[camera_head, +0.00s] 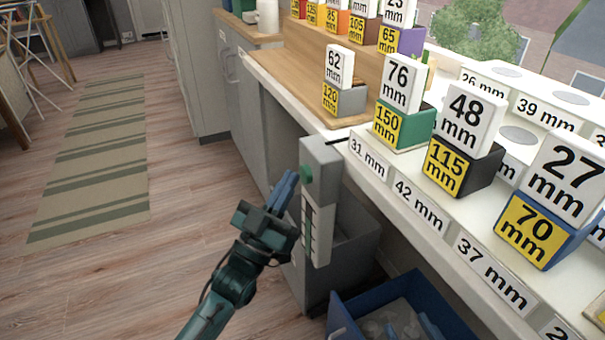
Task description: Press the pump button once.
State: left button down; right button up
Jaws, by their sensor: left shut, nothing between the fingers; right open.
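The pump button is a round green button (306,174) on the left face of a grey box (322,158) fixed at the counter's front edge. A white panel with dark markings (318,235) sits below it. My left gripper (291,176) has its blue fingers shut and empty, pointing up beside the box. The fingertips are just left of the button in the picture; I cannot tell whether they touch it. My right gripper is not in view.
The white counter holds several blocks with number labels, such as a green one (403,127) and a blue one (541,231). A grey bin (350,232) and a blue bin (345,322) stand below. The wooden floor (160,260) at left is open, with a striped rug (100,150).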

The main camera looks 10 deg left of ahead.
pick_arm(q)
jog(key=shift+w+d, duration=0.3)
jog(key=shift+d, duration=0.1)
dwell(0.8)
jog(key=shift+s+a, duration=0.1)
jog(key=shift+s+a+p, duration=0.35)
jog(key=shift+s+a, duration=0.1)
jog(key=shift+a, duration=0.25)
jog(key=shift+s+a+p, duration=0.4)
jog(key=shift+s+a, duration=0.3)
jog(key=shift+a, duration=0.35)
jog(key=shift+s+a+p, duration=0.4)
jog(key=shift+s+a, duration=0.3)
jog(key=shift+a, duration=0.3)
